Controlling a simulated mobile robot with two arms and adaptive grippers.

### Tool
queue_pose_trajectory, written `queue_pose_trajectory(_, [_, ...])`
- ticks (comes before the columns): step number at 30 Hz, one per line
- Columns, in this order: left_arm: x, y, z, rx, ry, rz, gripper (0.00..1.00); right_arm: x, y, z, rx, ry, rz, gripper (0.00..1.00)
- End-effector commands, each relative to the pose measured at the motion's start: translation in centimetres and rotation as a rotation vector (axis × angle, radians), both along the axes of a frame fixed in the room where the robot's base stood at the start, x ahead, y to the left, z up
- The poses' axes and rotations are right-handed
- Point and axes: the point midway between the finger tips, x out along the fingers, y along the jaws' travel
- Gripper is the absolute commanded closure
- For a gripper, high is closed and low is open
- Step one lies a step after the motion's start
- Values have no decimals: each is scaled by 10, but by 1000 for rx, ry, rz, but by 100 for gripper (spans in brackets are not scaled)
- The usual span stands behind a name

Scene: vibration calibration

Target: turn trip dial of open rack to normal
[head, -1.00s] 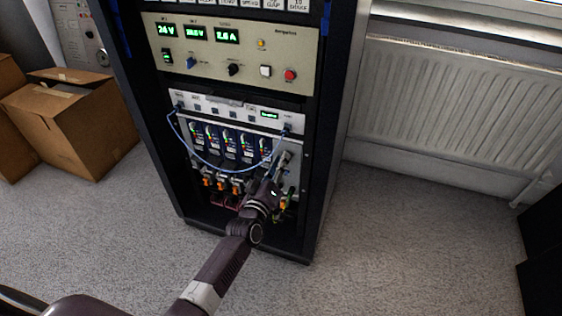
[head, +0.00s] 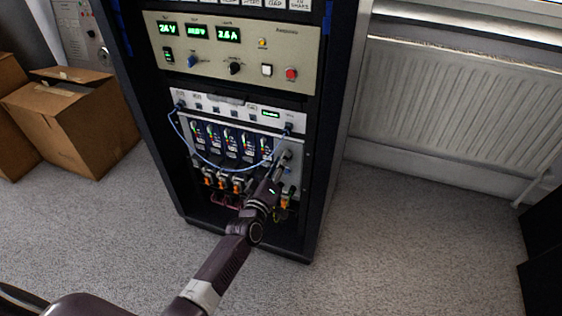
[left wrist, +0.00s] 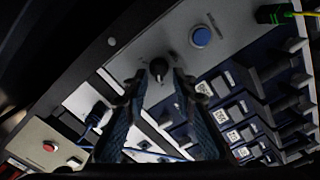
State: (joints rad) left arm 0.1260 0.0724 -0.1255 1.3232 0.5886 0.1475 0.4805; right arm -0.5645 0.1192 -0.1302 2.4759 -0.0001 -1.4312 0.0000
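The open rack (head: 333,110) is a tall dark cabinet. A small dark dial knob (left wrist: 158,68) sits on its grey panel in the left wrist view; I take it for the trip dial. My left gripper (left wrist: 157,84) is open, with its blue-black fingertips on either side of the knob and a gap to it; I cannot tell whether they reach around it. In the head view my left gripper (head: 281,167) is at the lower right of the rack front, and the knob is too small and covered to make out. My right gripper is not in view.
A blue button (left wrist: 201,37) sits beside the knob. A blue cable (head: 215,168) hangs across the blue modules (head: 231,141). A beige power unit (head: 232,50) is above. Cardboard boxes (head: 75,125) stand left, a radiator (head: 455,100) right. The floor in front is clear.

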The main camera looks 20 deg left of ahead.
Motion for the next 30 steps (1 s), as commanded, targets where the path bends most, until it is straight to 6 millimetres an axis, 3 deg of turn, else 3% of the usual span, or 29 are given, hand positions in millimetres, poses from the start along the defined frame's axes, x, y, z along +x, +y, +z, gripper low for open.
queue_pose_trajectory(14, [-8,0,0,1,-1,-1,65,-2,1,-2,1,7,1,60])
queue_pose_trajectory(30, [-100,4,0,2,1,1,65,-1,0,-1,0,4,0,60])
